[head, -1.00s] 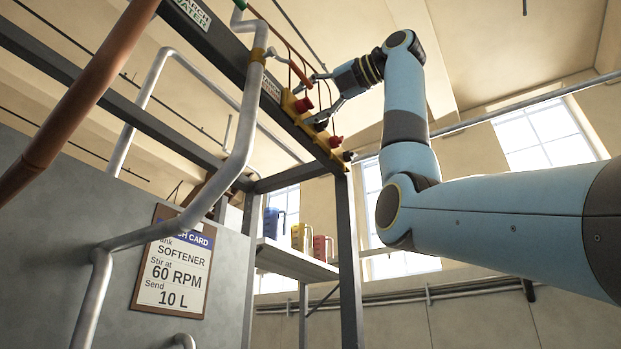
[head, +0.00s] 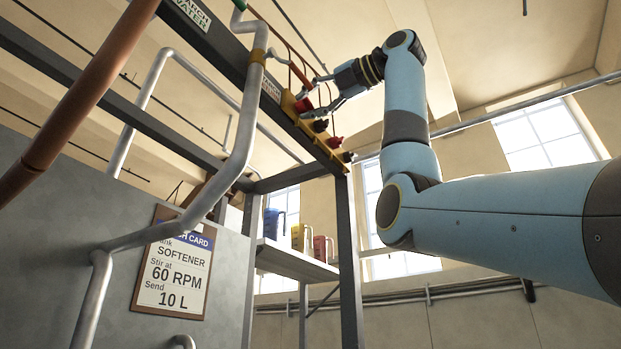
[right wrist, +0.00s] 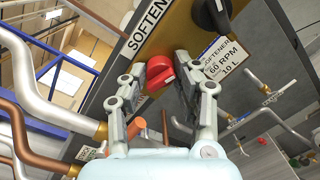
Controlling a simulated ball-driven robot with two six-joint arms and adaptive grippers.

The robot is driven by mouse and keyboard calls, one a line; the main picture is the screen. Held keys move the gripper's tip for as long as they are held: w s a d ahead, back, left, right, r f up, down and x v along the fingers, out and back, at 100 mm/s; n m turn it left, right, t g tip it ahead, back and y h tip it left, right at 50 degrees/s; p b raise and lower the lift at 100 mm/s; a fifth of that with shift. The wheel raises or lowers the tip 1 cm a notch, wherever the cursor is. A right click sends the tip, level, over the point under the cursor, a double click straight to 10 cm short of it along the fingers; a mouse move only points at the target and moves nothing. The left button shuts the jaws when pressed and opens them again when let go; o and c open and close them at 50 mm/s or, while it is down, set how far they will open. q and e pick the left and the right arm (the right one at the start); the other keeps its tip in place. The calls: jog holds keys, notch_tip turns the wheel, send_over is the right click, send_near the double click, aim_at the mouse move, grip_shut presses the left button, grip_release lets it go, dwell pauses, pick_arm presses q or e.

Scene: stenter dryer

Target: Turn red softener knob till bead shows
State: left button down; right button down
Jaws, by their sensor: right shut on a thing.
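The red softener knob (right wrist: 158,72) sits on a brown panel beside a label reading "SOFTEN" (right wrist: 146,24) in the right wrist view. My right gripper (right wrist: 170,75) has its two fingers on either side of this knob and is shut on it. In the head view my right gripper (head: 311,97) reaches the yellow-edged panel high on the frame from the right, with a red knob (head: 303,105) at its fingertips. I cannot make out a bead in either view. My left gripper is not in view.
A black knob (right wrist: 212,14) is close to the right finger. Another red knob (head: 335,142) is lower on the panel. A card (head: 172,268) reads softener, 60 RPM, 10 L. Grey pipes (head: 240,140) run left of the panel. Jugs (head: 301,236) stand on a shelf.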

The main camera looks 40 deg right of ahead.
jog(key=m, duration=0.7)
jog(key=shift+d+m+g, duration=0.1)
jog(key=shift+m+g, duration=0.2)
jog(key=shift+m, duration=0.1)
jog(key=m, duration=0.4)
jog(key=shift+f, duration=0.1)
jog(key=shift+m+y, duration=0.3)
jog(key=shift+m, duration=1.2)
jog(key=shift+w, duration=0.1)
jog(key=c, duration=1)
grip_release()
